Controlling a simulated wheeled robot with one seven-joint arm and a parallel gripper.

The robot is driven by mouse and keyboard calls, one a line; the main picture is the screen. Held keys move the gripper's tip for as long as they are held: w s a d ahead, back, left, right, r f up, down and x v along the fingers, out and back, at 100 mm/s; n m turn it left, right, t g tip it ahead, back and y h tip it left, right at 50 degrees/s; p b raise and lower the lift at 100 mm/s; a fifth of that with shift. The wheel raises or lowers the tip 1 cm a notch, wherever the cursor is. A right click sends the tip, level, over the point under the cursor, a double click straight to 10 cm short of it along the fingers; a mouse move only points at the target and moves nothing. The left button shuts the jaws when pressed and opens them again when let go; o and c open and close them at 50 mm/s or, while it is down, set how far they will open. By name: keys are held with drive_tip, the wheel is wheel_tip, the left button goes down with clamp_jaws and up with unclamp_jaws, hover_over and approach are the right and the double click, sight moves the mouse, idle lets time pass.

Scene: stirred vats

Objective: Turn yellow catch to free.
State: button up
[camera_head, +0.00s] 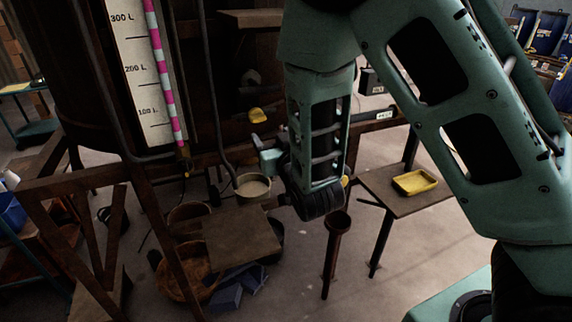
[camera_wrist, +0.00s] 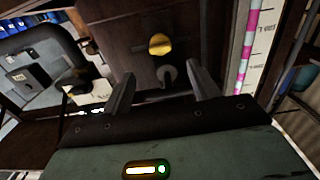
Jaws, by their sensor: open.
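The yellow catch (camera_head: 257,115) sits on the dark side of the vat, left of my arm in the head view. In the wrist view the yellow catch (camera_wrist: 160,45) shows ahead of my gripper, roughly between the fingers and a little beyond them. My gripper (camera_wrist: 158,82) is open and empty, with its two fingers apart. It also shows in the head view (camera_head: 262,146), partly hidden by my own wrist, just below the catch. A grey knob-like part (camera_wrist: 167,75) is below the catch in the wrist view. I cannot tell which marking the catch points to.
A level scale (camera_head: 140,70) with a pink and white tube stands left of the catch. A bowl (camera_head: 253,185) hangs below my gripper. A yellow tray (camera_head: 415,183) lies on a small side table at the right. Wooden beams and pipes surround the vat.

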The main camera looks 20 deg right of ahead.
drive_tip(key=s+p, duration=0.2)
drive_tip(key=shift+s+a+r+p, duration=0.1)
drive_tip(key=shift+s+r+p, duration=0.15)
drive_tip(key=shift+s+p, duration=0.1)
drive_tip(key=shift+s+f+p, duration=0.2)
drive_tip(key=shift+s+p, duration=2.4)
drive_tip(key=shift+p, duration=1.35)
